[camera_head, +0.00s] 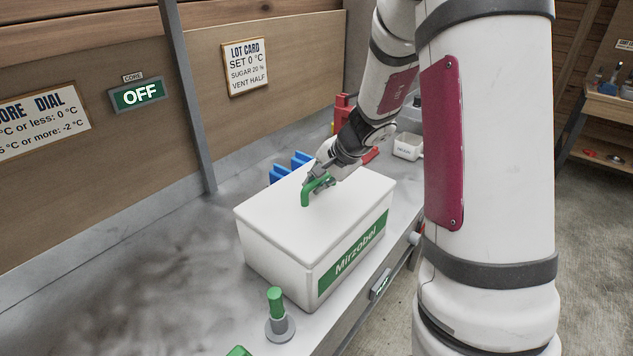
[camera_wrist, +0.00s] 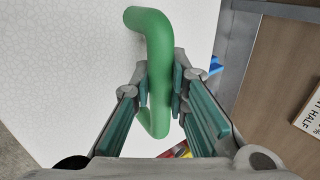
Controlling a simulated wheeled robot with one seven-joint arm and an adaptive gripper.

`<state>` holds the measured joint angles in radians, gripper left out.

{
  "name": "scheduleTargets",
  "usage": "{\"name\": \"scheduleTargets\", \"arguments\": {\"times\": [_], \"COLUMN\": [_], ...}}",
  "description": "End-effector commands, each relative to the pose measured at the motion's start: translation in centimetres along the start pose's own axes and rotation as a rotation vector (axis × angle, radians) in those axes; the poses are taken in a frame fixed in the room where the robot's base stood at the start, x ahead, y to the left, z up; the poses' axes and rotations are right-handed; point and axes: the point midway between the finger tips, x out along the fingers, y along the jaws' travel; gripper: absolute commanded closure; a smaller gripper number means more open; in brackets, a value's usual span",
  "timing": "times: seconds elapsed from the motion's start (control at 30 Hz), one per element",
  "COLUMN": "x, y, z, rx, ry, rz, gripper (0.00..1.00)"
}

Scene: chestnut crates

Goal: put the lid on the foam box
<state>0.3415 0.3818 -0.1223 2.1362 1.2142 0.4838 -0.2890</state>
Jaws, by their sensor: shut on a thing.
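The white foam box (camera_head: 289,266) with a green Mirzobel label stands on the grey bench. Its white lid (camera_head: 291,217) lies over the top of the box, looking level and lined up with the walls; whether it is fully seated I cannot tell. A green handle (camera_head: 306,195) stands up from the lid. My gripper (camera_head: 318,182) is shut on the green handle. In the wrist view my gripper (camera_wrist: 162,90) has its fingers on both sides of the handle (camera_wrist: 150,28), above the speckled white lid (camera_wrist: 65,70).
A green-topped knob on a grey base (camera_head: 278,315) stands in front of the box. Blue racks (camera_head: 292,166) and a small white bin (camera_head: 407,146) are behind it. A grey post (camera_head: 189,95) rises by the wall. The bench's left part is clear.

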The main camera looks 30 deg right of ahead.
Motion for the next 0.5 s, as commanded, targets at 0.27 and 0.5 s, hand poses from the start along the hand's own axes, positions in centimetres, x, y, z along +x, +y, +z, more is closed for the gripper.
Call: {"name": "scheduleTargets", "arguments": {"times": [0.27, 0.5], "x": [-0.01, -0.26], "y": [-0.02, -0.04], "z": [0.0, -0.01], "rx": [0.0, 0.0], "ry": [0.0, 0.0], "rz": [0.0, -0.001], "gripper": [0.62, 0.62]}}
